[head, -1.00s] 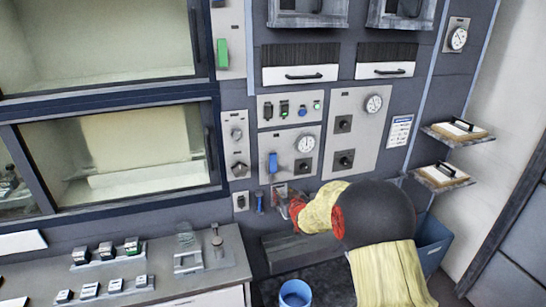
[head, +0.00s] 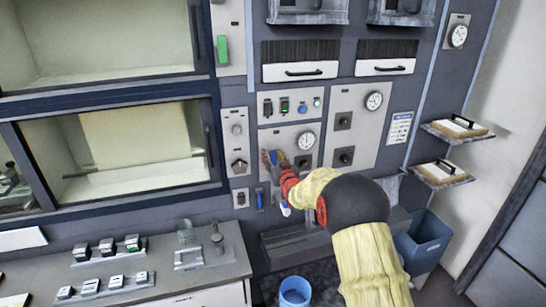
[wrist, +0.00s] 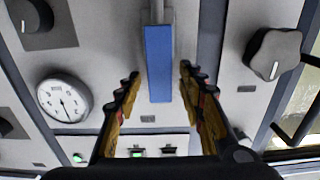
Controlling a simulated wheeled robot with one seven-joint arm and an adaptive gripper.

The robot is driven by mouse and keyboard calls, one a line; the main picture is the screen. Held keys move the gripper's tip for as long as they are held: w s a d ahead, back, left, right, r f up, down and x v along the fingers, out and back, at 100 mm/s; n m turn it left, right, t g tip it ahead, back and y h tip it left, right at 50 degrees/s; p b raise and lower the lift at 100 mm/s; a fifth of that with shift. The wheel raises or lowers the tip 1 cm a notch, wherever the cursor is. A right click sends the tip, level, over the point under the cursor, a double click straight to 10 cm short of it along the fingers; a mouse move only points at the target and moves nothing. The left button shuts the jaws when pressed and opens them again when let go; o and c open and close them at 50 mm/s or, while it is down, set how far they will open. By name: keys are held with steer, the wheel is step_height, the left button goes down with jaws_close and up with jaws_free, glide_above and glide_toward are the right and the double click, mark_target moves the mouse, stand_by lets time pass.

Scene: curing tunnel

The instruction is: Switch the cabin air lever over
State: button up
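A blue lever handle (wrist: 159,65) on a grey stem shows in the middle of the wrist view, in front of a light grey panel; I take it for the cabin air lever. Its label is too small to read. My gripper (wrist: 159,88) is open, with one finger on each side of the handle and gaps between. In the head view my gripper (head: 274,160) is at the panel below the row of small switches and largely hides the lever. The lever's stem runs out of the wrist view at the top.
A round gauge (head: 306,140) and dark knobs (head: 344,156) sit right of my gripper. A black knob (head: 239,165) is on the left panel. A small blue handle (head: 259,198) hangs below. A ledge (head: 290,240) and blue bucket (head: 295,291) are lower down.

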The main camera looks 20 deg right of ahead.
steer(key=shift+w, duration=0.15)
steer(key=shift+c, duration=0.5)
jaws_close()
stand_by(0.4)
